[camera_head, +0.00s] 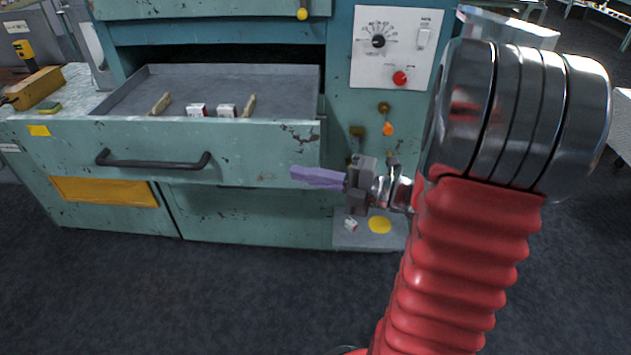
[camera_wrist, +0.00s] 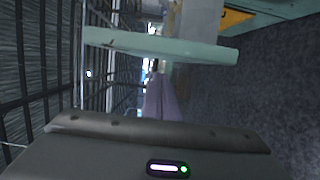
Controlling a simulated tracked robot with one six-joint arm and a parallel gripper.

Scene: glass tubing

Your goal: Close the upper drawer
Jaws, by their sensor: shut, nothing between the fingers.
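The upper drawer (camera_head: 240,144) is pulled out of the green cabinet, with its grey tray inside visible and a dark gap behind it. Its black handle (camera_head: 153,162) is on the left half of the front. My gripper (camera_head: 298,174) has purple fingers, shut and empty, pointing left at the lower right end of the drawer front. I cannot tell whether they touch it. The wrist view shows the purple fingers (camera_wrist: 160,98) together, with a green panel edge (camera_wrist: 160,45) beyond their tips, likely the drawer front.
Two small red-and-white boxes (camera_head: 197,110) and two wooden pieces (camera_head: 160,104) are in the drawer. A control panel (camera_head: 393,47) with a dial and red knob is on the right. An orange knob (camera_head: 388,129) is near my wrist. The dark floor in front is clear.

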